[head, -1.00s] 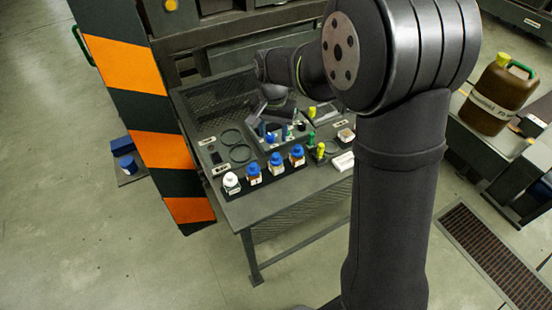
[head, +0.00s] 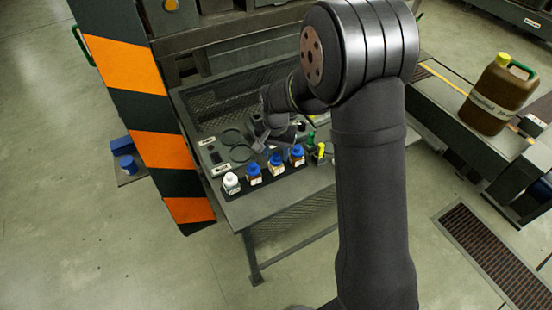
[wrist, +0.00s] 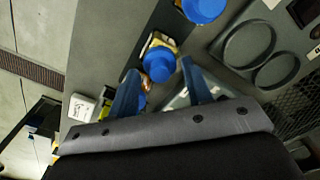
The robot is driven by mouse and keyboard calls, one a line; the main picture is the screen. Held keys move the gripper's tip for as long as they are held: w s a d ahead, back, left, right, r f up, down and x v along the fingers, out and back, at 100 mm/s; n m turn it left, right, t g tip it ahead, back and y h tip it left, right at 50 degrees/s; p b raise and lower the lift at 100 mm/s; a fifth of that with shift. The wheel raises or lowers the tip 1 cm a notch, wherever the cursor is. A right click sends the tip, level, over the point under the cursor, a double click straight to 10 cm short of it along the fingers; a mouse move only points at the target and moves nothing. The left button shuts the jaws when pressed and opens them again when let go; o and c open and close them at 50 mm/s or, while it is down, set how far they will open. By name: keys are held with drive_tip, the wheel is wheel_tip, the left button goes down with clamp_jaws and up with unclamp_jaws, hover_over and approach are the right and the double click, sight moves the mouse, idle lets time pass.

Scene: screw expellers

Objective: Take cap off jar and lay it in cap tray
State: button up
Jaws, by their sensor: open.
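Three jars with blue caps stand in a row near the table's front edge: left (head: 254,174), middle (head: 276,164) and right (head: 297,155). My gripper (head: 271,147) is open just behind and above them. In the wrist view, one blue cap (wrist: 159,67) lies between and slightly beyond the tips of my open gripper (wrist: 158,72). That jar's label is partly covered by its cap. Another blue cap (wrist: 203,9) is cut off at the top edge. Nothing is held. I cannot tell which surface is the cap tray.
A white-capped jar (head: 231,183) ends the row at left. Two dark rings, one in the wrist view (wrist: 248,43), lie behind the jars. Green (head: 310,138) and yellow (head: 320,150) items stand at right. A striped post (head: 130,65) rises left of the table (head: 262,207).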

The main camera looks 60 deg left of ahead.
sight(276, 155)
clamp_jaws()
drive_tip(key=shift+r, duration=0.1)
drive_tip(key=shift+r, duration=0.15)
wheel_tip(276, 155, up, 4)
drive_tip(key=shift+f, duration=0.2)
drive_tip(key=w+d+r, duration=0.7)
drive_tip(key=w+d, duration=0.1)
drive_tip(key=w+d+f, duration=0.1)
drive_tip(key=w+f, duration=0.2)
drive_tip(key=w, duration=0.6)
drive_tip(key=w+d+f, duration=0.1)
drive_tip(key=w+f, duration=0.1)
drive_tip(key=w, duration=0.7)
drive_tip(key=s+a+f, duration=0.1)
drive_tip(key=a+f, duration=0.1)
drive_tip(key=a, duration=0.1)
drive_tip(key=s+a+f, duration=0.2)
drive_tip(key=a, duration=0.1)
drive_tip(key=s+a+f, duration=0.1)
drive_tip(key=a+f, duration=0.2)
drive_tip(key=shift+s+a, duration=0.15)
drive_tip(key=shift+a, duration=0.25)
drive_tip(key=shift+f, duration=2)
